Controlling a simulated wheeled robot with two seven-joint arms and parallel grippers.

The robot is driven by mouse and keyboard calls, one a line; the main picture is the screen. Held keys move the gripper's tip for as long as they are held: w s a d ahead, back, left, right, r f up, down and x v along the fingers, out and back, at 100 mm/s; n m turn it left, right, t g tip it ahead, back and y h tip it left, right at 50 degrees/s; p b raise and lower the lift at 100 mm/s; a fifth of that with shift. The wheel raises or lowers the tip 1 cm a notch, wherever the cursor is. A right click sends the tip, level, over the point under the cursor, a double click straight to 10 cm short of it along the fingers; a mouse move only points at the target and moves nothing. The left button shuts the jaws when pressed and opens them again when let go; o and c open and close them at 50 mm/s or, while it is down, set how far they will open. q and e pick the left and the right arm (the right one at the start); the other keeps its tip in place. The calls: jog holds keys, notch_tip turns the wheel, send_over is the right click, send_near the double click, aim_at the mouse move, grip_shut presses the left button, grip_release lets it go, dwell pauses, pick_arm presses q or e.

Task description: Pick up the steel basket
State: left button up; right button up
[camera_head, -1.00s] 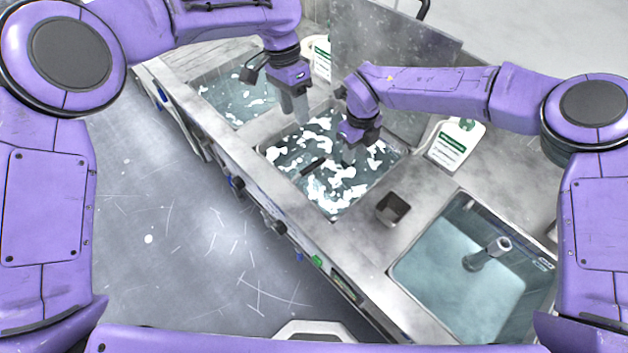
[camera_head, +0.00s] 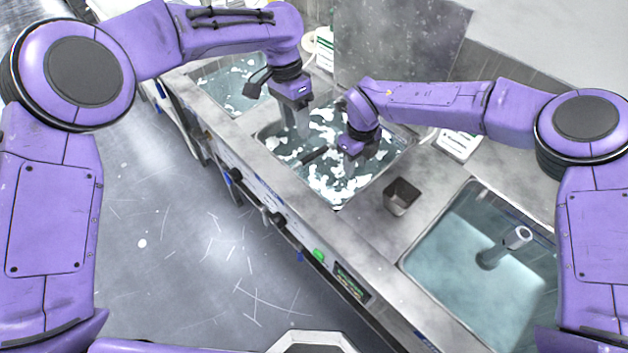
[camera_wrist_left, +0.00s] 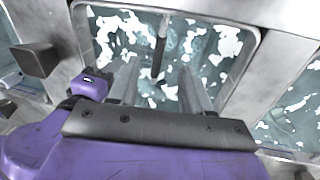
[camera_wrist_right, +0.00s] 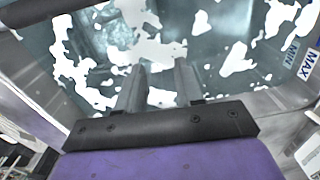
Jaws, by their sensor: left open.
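A dark bar, perhaps the steel basket's handle (camera_head: 314,156), shows among white foam in the middle basin. It also shows in the left wrist view (camera_wrist_left: 160,50). The basket's body cannot be made out clearly under the foam and water. My left gripper (camera_head: 296,128) points down over the basin, on the far side of the bar; its fingers stand apart and empty in the left wrist view (camera_wrist_left: 158,86). My right gripper (camera_head: 350,160) is low over the basin, right of the bar. Its fingers are apart with nothing between them in the right wrist view (camera_wrist_right: 160,74).
The basin's steel rim (camera_head: 270,140) surrounds both grippers. Another foamy basin (camera_head: 225,90) and a white labelled container (camera_head: 458,143) are farther back.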

aim_at(303, 159)
pick_arm(q)
jog(key=f, duration=0.3)
jog(key=d+f, duration=0.1)
jog(key=f, duration=0.2)
jog(key=s+f, duration=0.1)
jog(key=f, duration=0.3)
jog(key=shift+d, duration=0.15)
pick_arm(e)
notch_tip(303, 159, down, 10)
jog(key=shift+w+f, duration=0.1)
jog(key=shift+w, duration=0.05)
pick_arm(q)
jog(key=shift+s, duration=0.1)
jog(key=c, duration=0.4)
pick_arm(e)
jog(key=c, duration=0.4)
pick_arm(q)
grip_shut()
pick_arm(e)
grip_shut()
